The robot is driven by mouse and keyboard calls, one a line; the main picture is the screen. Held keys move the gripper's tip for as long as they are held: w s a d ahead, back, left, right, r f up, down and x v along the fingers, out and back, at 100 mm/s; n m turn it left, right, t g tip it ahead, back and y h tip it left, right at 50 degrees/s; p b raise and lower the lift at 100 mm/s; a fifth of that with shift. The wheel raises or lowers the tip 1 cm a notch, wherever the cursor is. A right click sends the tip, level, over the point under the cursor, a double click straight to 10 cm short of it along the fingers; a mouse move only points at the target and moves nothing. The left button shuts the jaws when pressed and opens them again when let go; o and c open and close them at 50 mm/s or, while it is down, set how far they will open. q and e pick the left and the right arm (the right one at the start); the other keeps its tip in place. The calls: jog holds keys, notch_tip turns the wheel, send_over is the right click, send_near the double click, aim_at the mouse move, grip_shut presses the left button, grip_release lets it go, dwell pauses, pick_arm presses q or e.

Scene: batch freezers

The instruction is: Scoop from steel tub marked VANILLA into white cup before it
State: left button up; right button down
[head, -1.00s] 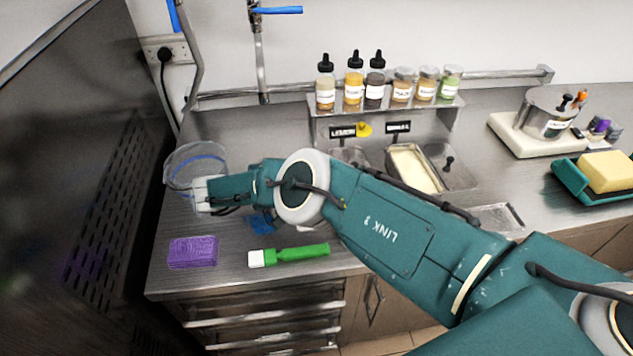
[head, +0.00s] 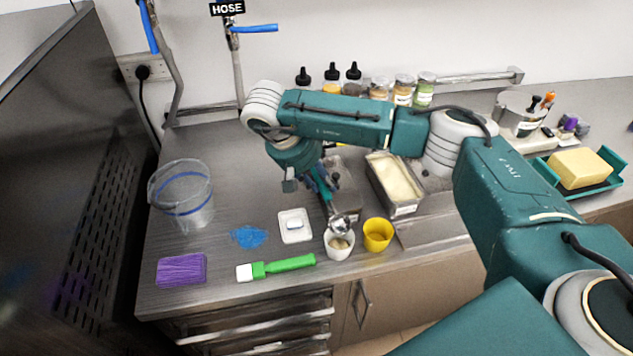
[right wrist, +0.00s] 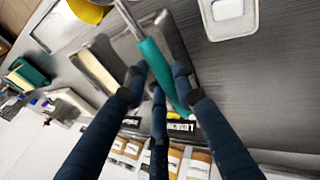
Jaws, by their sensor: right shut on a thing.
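My right gripper (head: 322,182) is shut on the teal handle (right wrist: 160,75) of a metal scoop and points down over the counter front. The scoop's round bowl (head: 341,224) is right above the mouth of a white cup (head: 338,246); I cannot tell if they touch. Something tan shows inside the cup. A steel tub (head: 397,184) with pale cream contents stands behind and to the right. Another steel tub (head: 345,190) is partly hidden by my arm. The name signs are hidden in the head view. My left gripper is out of view.
A yellow cup (head: 377,236) stands close right of the white cup. A white tray (head: 294,226), blue cloth (head: 249,236), green brush (head: 283,266), purple sponge (head: 181,270) and clear bucket (head: 183,198) lie to the left. Bottles and jars (head: 403,90) line the back shelf.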

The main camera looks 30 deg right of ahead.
jog(key=shift+d+y+b, duration=0.3)
jog(key=shift+d+y, duration=0.2)
jog(key=shift+y, duration=0.3)
jog(key=y+b, duration=0.1)
jog(key=d+t+y+b, duration=0.1)
jog(key=y, duration=0.1)
jog(key=shift+s+f+b, duration=0.15)
jog(key=shift+s+b, duration=0.05)
jog(key=shift+b, duration=0.15)
jog(key=shift+a+r+p, duration=0.15)
jog(key=shift+r+p, duration=0.55)
jog(key=shift+r, duration=0.15)
jog(key=shift+a+r+p, duration=0.15)
jog(key=shift+r+p, duration=0.15)
jog(key=shift+r, duration=0.4)
